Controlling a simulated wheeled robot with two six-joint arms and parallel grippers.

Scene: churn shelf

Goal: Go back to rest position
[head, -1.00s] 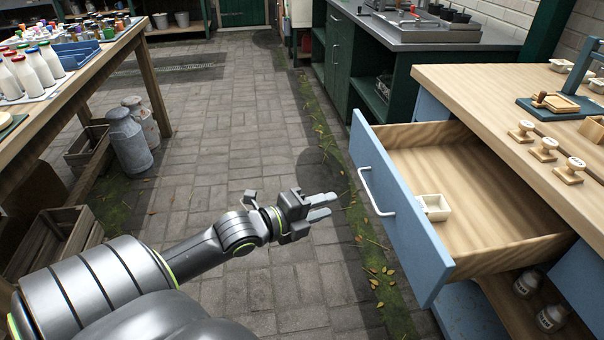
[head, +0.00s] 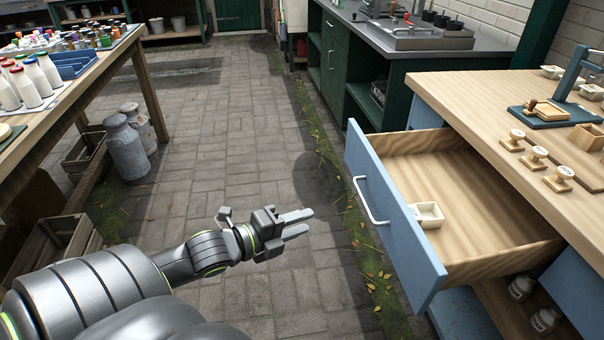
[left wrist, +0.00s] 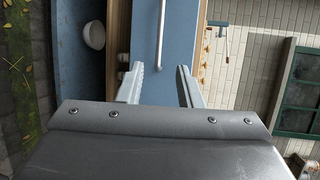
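My left gripper (head: 298,222) is held out over the paved floor, left of the open drawer and apart from it. Its two fingers are parted with nothing between them. In the left wrist view the fingers (left wrist: 161,84) also stand apart and empty, with the blue drawer front and its handle beyond. My right gripper is not in the head view.
A blue-fronted drawer (head: 390,225) stands open from the wooden bench (head: 475,95), with a small white dish (head: 428,214) inside. Milk churns (head: 127,150) and a wooden crate (head: 55,245) stand at left by a table of bottles. The paved aisle between is clear.

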